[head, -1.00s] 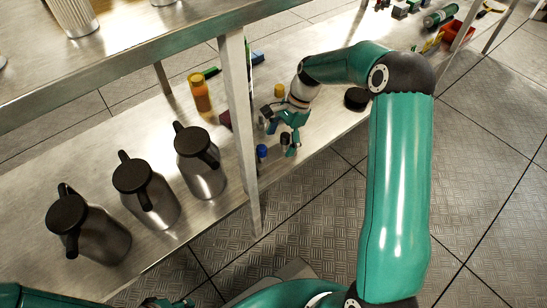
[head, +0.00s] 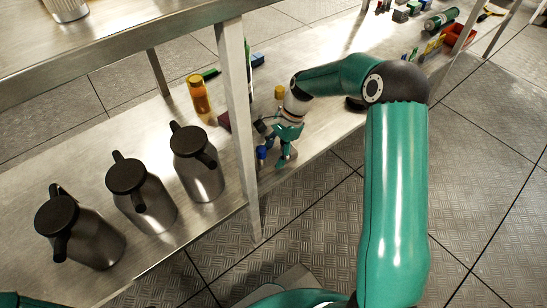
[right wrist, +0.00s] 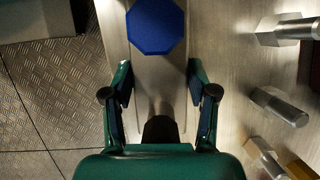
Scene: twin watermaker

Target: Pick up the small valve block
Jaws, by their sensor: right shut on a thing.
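The small valve block, a grey metal body with a blue eight-sided knob (right wrist: 157,27), lies between my right fingers in the right wrist view. In the head view its blue part (head: 261,153) shows beside the fingers, near the front edge of the lower shelf. My right gripper (right wrist: 160,98) is shut on it, one finger on each side. In the head view my right gripper (head: 274,146) hides much of the block. I cannot tell whether the block is clear of the shelf. My left gripper is out of view.
Three steel jugs (head: 197,178) with black lids stand on the lower shelf (head: 60,160), left of a metal post (head: 238,120). An orange bottle (head: 198,95) stands behind them. A yellow-topped item (head: 280,92) is behind my right gripper. Hex-ended metal pieces (right wrist: 280,106) lie beside the right finger.

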